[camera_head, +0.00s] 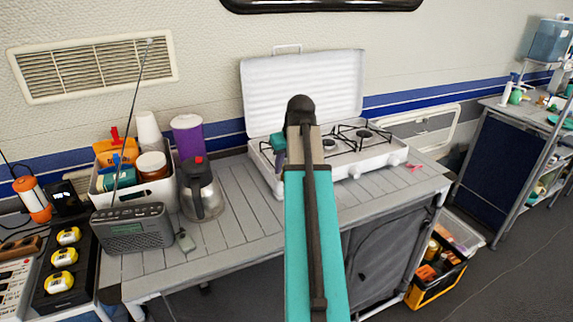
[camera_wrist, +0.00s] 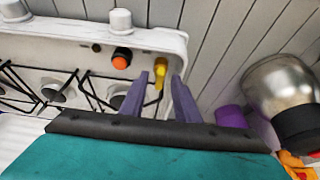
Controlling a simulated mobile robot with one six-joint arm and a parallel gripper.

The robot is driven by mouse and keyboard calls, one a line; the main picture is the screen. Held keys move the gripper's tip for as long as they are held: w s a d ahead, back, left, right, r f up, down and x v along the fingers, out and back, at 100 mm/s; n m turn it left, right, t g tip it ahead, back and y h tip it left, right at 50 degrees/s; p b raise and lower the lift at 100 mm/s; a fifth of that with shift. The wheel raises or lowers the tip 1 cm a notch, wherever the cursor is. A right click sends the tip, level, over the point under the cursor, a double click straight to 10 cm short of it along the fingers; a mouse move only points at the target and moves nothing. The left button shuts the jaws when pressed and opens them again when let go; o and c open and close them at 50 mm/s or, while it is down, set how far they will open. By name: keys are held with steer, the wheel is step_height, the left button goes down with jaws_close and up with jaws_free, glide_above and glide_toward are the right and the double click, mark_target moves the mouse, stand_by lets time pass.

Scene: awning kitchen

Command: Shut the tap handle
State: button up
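A small yellow tap handle (camera_wrist: 161,68) shows in the wrist view at the corner of the white camping stove (camera_wrist: 60,28). An orange-faced knob (camera_wrist: 121,58) sits beside it to the left. My gripper (camera_wrist: 160,77) is open, with its two purple fingers apart; in the picture the yellow handle lies between their tips. I cannot tell whether the fingers touch it or how far off it is. In the head view, my teal arm reaches toward the left part of the stove (camera_head: 377,162) and hides the handle.
The stove's raised lid (camera_head: 320,85) stands behind the burners. A metal coffee pot (camera_head: 202,190), a grey radio (camera_head: 132,229) and a white bin (camera_head: 140,192) with cups stand left of the stove. The grey slatted table (camera_head: 245,222) is clear between pot and stove.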

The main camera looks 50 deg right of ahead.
steer(key=shift+c, duration=0.2)
jaws_close()
steer(key=shift+a+r+m+p, duration=0.1)
steer(key=shift+m+p, duration=0.4)
steer(key=shift+a+m+g+h+p, duration=0.1)
steer(key=shift+m+g+h+p, duration=0.35)
steer(key=shift+m+p, duration=0.65)
steer(key=m, duration=0.1)
steer(key=m+h+p, duration=0.1)
steer(key=m+g+p, duration=0.1)
steer(key=m, duration=0.1)
steer(key=shift+w+a, duration=0.1)
steer(key=shift+w, duration=0.15)
steer(key=m, duration=0.2)
steer(key=m+g+p, duration=0.1)
steer(key=m+g+h, duration=0.1)
steer(key=m, duration=0.1)
steer(key=shift+w+m, duration=0.3)
steer(key=shift+w, duration=0.05)
steer(key=m+g, duration=0.1)
steer(key=m, duration=0.1)
steer(key=m+g, duration=0.1)
steer(key=m, duration=0.2)
steer(key=shift+w+y+p, duration=0.15)
steer(key=shift+y+p, duration=0.1)
steer(key=shift+p, duration=0.15)
